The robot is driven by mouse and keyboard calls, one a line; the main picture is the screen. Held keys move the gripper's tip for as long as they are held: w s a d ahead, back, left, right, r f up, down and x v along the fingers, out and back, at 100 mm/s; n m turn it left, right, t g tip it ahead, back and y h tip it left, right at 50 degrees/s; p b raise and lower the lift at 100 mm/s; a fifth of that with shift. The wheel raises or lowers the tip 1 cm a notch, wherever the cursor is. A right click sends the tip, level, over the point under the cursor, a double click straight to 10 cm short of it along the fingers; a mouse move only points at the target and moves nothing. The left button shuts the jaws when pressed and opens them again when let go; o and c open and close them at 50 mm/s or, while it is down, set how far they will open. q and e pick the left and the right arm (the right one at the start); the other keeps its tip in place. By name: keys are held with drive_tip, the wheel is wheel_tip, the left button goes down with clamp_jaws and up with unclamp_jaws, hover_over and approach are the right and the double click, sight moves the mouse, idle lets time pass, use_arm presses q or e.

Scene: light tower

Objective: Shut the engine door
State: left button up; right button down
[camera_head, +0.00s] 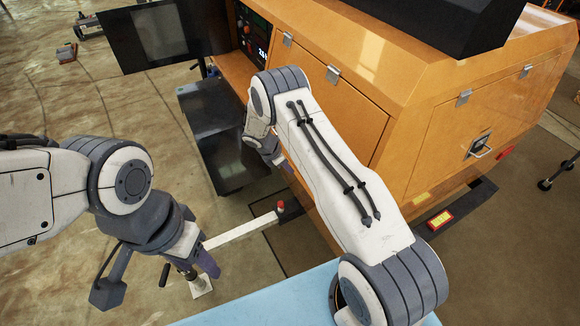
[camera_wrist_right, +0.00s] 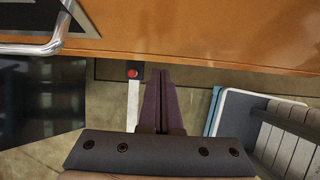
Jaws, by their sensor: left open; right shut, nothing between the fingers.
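The engine door (camera_head: 335,105) is the orange front panel of the light tower, with metal hinges along its top edge. It looks about flush with the body, but my right arm hides its lower part, so I cannot tell whether it is fully shut. In the right wrist view, an orange panel (camera_wrist_right: 200,45) with a metal handle (camera_wrist_right: 40,48) fills the top. My right gripper (camera_head: 284,163) is shut and empty beside the panel; its fingers (camera_wrist_right: 160,78) point toward the panel's lower edge. Whether they touch is unclear. My left gripper (camera_head: 207,266) is open, well away from the door.
A dark control-box door (camera_head: 150,38) stands open at the left. A white outrigger bar (camera_head: 240,231) with a red-topped pin extends low between my arms. A second orange side door (camera_head: 478,140) has its own handle. A light-blue surface (camera_head: 270,300) lies at the bottom.

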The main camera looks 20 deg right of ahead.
drive_tip(key=s+a+r+m+y+b, duration=0.1)
drive_tip(key=s+a+r, duration=0.2)
drive_tip(key=a+r, duration=0.5)
drive_tip(key=s+a+r+m+b, duration=0.25)
drive_tip(key=a+r, duration=0.35)
drive_tip(key=r, duration=0.3)
drive_tip(key=s+a+r+m+y, duration=0.1)
drive_tip(key=s+a+r+m, duration=0.1)
drive_tip(key=s, duration=0.8)
drive_tip(key=s+a+r+m+y, duration=0.2)
drive_tip(key=s+r, duration=0.3)
drive_tip(key=s, duration=0.6)
drive_tip(key=s+a+r+m+y, duration=0.2)
drive_tip(key=s+r+m, duration=0.2)
drive_tip(key=s, duration=0.6)
drive_tip(key=shift+s+a+g+p, duration=0.25)
drive_tip(key=shift+a+g+p, duration=0.05)
drive_tip(key=shift+a+p, duration=0.1)
drive_tip(key=shift+r, duration=0.1)
